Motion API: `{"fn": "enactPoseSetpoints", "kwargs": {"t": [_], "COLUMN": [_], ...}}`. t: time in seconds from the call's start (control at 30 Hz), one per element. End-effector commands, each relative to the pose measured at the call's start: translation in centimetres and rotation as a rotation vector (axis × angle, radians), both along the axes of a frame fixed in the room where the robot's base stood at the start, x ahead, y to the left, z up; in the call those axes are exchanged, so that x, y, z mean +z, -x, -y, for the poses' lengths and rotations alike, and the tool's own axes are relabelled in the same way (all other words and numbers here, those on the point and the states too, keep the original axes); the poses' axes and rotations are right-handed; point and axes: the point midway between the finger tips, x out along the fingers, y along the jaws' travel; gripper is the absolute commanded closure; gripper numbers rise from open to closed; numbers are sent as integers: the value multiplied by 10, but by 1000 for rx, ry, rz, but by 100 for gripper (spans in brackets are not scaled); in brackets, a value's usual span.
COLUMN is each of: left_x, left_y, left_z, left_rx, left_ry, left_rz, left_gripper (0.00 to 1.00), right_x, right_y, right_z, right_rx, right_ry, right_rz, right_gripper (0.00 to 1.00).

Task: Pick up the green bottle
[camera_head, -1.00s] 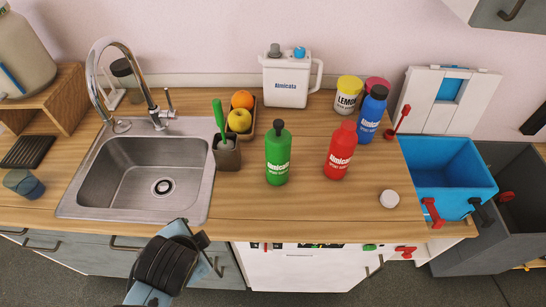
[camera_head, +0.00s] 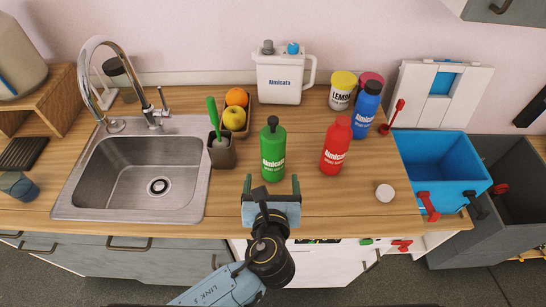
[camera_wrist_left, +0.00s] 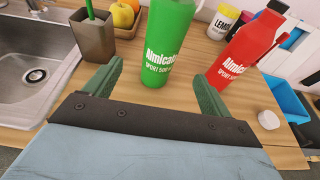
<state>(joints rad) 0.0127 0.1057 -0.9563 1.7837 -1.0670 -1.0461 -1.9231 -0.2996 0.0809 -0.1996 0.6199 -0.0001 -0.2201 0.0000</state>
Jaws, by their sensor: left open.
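The green bottle (camera_head: 273,152) with a dark cap stands upright on the wooden counter, between the utensil cup and the red bottle. My left gripper (camera_head: 272,184) is open just in front of it, fingers pointing toward it. In the left wrist view the green bottle (camera_wrist_left: 169,42) stands beyond and between the two open fingertips (camera_wrist_left: 158,72), its top cut off by the frame. I see no contact between fingers and bottle. My right gripper is not in view.
A red bottle (camera_head: 336,147) stands close on the right, with a blue bottle (camera_head: 366,110) behind it. The utensil cup (camera_head: 221,152) and sink (camera_head: 147,180) lie left. A white jug (camera_head: 284,78) stands behind. A white round lid (camera_head: 385,193) lies at front right.

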Motion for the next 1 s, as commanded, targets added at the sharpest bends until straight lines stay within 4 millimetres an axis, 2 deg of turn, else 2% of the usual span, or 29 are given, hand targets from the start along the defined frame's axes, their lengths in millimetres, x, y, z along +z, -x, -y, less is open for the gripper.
{"fn": "enactPoseSetpoints", "kwargs": {"t": [0.1,0.23,0.53,0.8,1.0], "left_x": [-7,-14,-22,-34,-37], "left_y": [-25,-46,-68,-102,-109], "left_z": [-1,0,1,4,3], "left_rx": [4,4,5,4,5], "left_ry": [2,4,6,6,8], "left_rz": [1,0,-2,-2,-5], "left_gripper": [17,17,17,17,17], "right_x": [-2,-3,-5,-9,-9], "right_y": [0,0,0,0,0], "right_z": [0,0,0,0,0], "right_rx": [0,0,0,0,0], "right_ry": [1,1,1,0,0], "right_rz": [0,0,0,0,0], "right_gripper": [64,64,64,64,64]}}
